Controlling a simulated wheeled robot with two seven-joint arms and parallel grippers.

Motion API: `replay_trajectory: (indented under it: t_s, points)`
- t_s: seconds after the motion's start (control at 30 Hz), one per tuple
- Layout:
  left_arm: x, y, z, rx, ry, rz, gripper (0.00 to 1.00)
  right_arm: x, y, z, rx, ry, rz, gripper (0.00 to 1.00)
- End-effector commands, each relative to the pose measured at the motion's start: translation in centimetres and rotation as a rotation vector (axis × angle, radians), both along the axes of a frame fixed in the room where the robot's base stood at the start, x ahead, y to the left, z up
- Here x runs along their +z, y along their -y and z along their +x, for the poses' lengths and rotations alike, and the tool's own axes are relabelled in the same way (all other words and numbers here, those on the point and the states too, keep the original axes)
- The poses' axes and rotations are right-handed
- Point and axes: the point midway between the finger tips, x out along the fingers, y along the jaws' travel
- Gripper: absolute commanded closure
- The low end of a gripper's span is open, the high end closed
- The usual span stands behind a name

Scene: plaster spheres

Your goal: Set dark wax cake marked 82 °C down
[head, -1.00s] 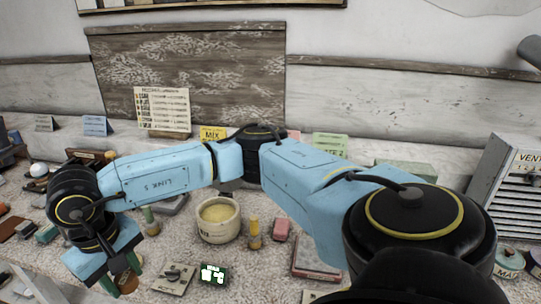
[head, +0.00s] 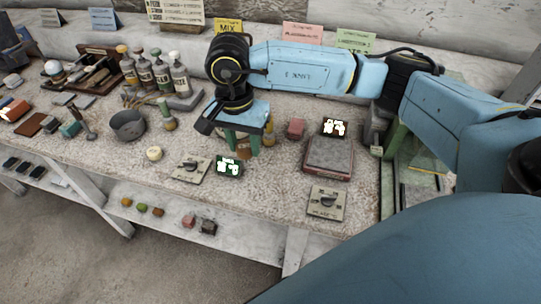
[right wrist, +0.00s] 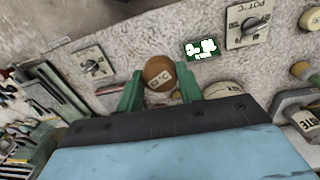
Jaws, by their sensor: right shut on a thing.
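My right gripper (head: 241,147) is shut on a brown round wax cake (head: 244,151), low over the speckled bench (head: 283,183). In the right wrist view the cake (right wrist: 158,70) sits between the green fingers of the gripper (right wrist: 160,88), with a pale mark on its face too small to read surely. I cannot tell whether the cake touches the bench. My left gripper is not in view.
A small lit display (head: 229,166) and a dial plate (head: 190,168) lie just in front of the gripper. A cream cake (head: 154,153) and grey pot (head: 128,124) stand left.

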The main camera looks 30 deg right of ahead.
Motion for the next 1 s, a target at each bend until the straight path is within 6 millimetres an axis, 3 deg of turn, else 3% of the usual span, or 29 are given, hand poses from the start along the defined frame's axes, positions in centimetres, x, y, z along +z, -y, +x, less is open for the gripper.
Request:
replay_trajectory:
  t_s: [0.7,0.9,1.0]
  points:
    - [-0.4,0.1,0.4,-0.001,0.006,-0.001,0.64,-5.9,3.2,-0.9,-1.870,0.000,-0.004,0.85]
    - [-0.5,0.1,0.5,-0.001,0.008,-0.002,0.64,-7.1,4.4,-1.3,-2.284,0.001,-0.004,0.85]
    - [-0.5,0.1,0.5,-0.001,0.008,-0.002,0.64,-7.5,4.8,-1.5,-2.411,0.002,-0.003,0.85]
